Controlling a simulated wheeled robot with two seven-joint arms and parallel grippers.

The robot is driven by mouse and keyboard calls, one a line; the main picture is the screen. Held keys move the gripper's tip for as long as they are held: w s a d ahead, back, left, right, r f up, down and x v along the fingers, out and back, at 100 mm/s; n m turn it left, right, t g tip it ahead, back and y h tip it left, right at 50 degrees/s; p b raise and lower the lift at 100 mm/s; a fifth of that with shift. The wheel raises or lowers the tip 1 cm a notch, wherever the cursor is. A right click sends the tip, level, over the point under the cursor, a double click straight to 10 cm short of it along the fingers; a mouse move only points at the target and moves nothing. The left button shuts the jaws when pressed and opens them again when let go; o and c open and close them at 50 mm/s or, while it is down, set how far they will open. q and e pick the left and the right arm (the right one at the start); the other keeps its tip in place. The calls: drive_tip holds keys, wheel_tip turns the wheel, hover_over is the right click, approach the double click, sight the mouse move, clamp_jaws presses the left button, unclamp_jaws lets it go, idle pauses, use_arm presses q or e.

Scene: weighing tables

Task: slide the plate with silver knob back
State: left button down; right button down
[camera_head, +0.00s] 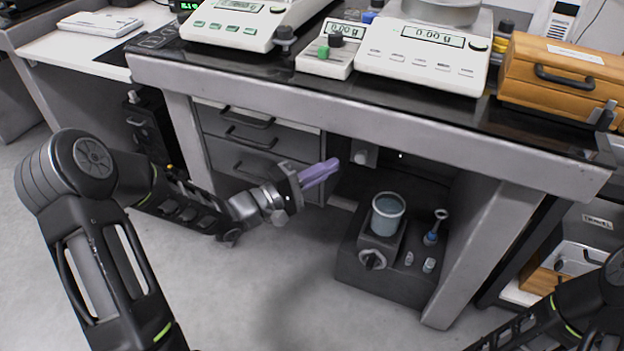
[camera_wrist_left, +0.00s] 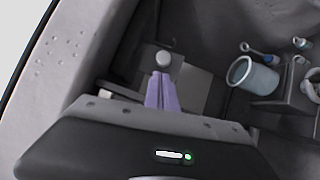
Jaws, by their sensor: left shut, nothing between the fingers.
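A silver knob (camera_head: 364,157) shows in the shaded space under the weighing table, just beyond my left fingertips. In the left wrist view the knob (camera_wrist_left: 165,58) is a round silver cap, and a grey flat plate (camera_wrist_left: 193,84) shows around and below it. The plate's far edge is dark and hard to make out. My left gripper (camera_head: 334,167) has purple fingers, pressed together and empty. In the left wrist view its fingertips (camera_wrist_left: 160,76) point at the knob, very close in front of it; whether they touch I cannot tell. My right gripper is out of view.
A dark stand (camera_head: 385,280) with a blue-grey cup (camera_head: 387,214) stands right of my left gripper. Grey drawers (camera_head: 240,140) are at left. The tabletop edge (camera_head: 370,125) hangs above, and a table leg (camera_head: 475,250) stands at right. The floor in front is clear.

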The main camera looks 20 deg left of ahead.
sight(361, 151)
use_arm(q)
drive_tip(key=shift+b+x, duration=0.35)
drive_tip(key=shift+x, duration=1.4)
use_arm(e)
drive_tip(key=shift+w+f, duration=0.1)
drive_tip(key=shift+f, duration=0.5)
use_arm(q)
drive_tip(key=shift+d, duration=0.1)
drive_tip(key=d+p, duration=0.1)
drive_tip(key=d, duration=0.7)
drive_tip(key=shift+s+d, duration=0.2)
drive_tip(key=shift+s, duration=0.15)
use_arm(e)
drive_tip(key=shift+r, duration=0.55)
use_arm(q)
drive_tip(key=shift+d, duration=0.1)
